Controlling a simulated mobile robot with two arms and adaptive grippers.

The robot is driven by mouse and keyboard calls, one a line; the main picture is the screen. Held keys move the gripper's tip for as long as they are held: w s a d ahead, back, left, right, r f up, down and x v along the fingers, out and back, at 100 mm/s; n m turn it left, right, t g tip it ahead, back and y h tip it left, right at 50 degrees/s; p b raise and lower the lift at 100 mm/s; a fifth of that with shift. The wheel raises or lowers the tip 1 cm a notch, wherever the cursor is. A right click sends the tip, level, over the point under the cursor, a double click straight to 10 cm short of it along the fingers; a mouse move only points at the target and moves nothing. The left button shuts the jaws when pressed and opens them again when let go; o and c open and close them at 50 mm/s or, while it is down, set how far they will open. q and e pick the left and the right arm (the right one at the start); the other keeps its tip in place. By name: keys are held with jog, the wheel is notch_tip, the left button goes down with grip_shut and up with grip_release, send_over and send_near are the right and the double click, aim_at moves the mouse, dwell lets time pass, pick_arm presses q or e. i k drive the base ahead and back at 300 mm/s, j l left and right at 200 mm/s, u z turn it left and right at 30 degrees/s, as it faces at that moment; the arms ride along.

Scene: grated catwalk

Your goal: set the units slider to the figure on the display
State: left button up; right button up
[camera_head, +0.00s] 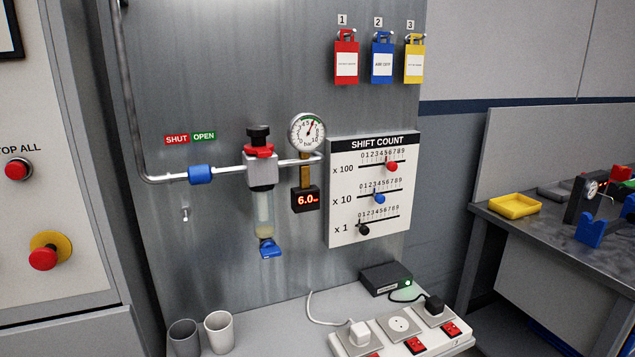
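The white SHIFT COUNT board (339,215) hangs on the grey metal panel. It has three slider rows marked x 100, x 10 and x 1, each with a 0 to 9 scale. The units slider's black knob (363,230) is at the low left end of the x 1 row, near 0. The blue knob (379,199) is near the middle of its row; the red knob (392,167) is right of middle. A small black display (306,199) left of the board shows 6.0 in red; its unit is too small to read. Neither gripper is in view.
A pressure gauge (307,132) and filter unit (263,180) stand left of the board. Below are a socket strip (400,328), a black box (386,279) and two grey cups (219,333). Padlock tags (382,63) hang above. A workbench (545,228) stands right.

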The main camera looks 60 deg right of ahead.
aim_at(364, 230)
jog(key=z, duration=2.3)
